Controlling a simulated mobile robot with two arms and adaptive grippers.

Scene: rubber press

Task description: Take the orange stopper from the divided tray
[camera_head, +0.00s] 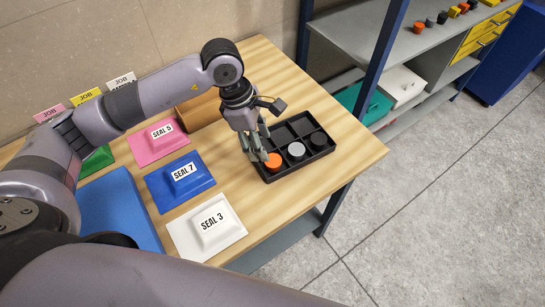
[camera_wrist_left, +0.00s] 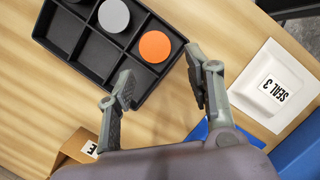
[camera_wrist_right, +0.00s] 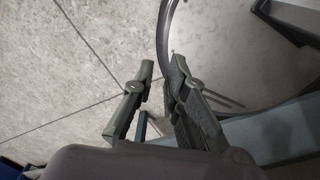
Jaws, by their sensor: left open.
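The orange stopper (camera_head: 273,161) sits in a front corner compartment of the black divided tray (camera_head: 322,153) on the wooden table. A grey stopper (camera_head: 296,150) and a black stopper (camera_head: 318,139) sit in the compartments beside it. My left gripper (camera_head: 258,155) hangs close to the orange stopper at the tray's left edge. In the left wrist view the gripper (camera_wrist_left: 160,82) is open and empty, with the orange stopper (camera_wrist_left: 155,46) just beyond and between its fingertips. My right gripper (camera_wrist_right: 160,78) shows only in its wrist view, open and empty, over the grey floor.
Pads labelled SEAL 3 (camera_head: 206,227), SEAL 7 (camera_head: 180,181) and SEAL 5 (camera_head: 158,140) lie left of the tray. A cardboard-coloured box (camera_head: 198,111) stands behind. A metal shelf (camera_head: 405,50) with several coloured stoppers stands at the back right.

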